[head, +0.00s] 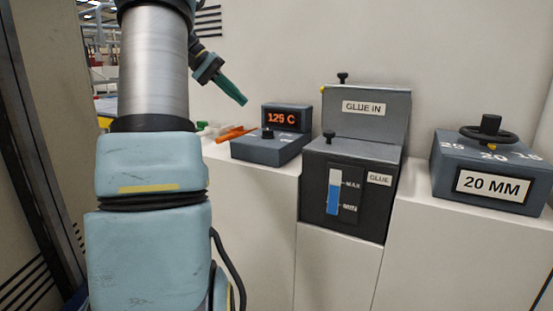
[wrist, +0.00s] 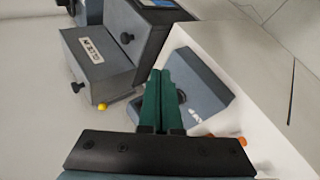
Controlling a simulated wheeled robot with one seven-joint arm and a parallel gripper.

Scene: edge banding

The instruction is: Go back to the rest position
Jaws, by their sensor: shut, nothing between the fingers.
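My gripper (head: 231,89) has green fingers and is raised in front of the wall, up and to the left of the temperature unit, in the head view. In the wrist view my gripper (wrist: 160,82) points forward with its two green fingers close together, shut and empty. Behind the fingers in that view is the grey temperature unit (wrist: 208,85), partly hidden by them. No contact with it can be made out. My arm fills the left of the head view.
The temperature unit (head: 268,147) reads 125 C. Right of it stands the glue box (head: 350,185) with its GLUE IN lid (head: 368,125) raised; blue shows in its gauge. Farther right is the 20 MM box (head: 490,168) with a handwheel. Orange and green items (head: 232,134) lie at left.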

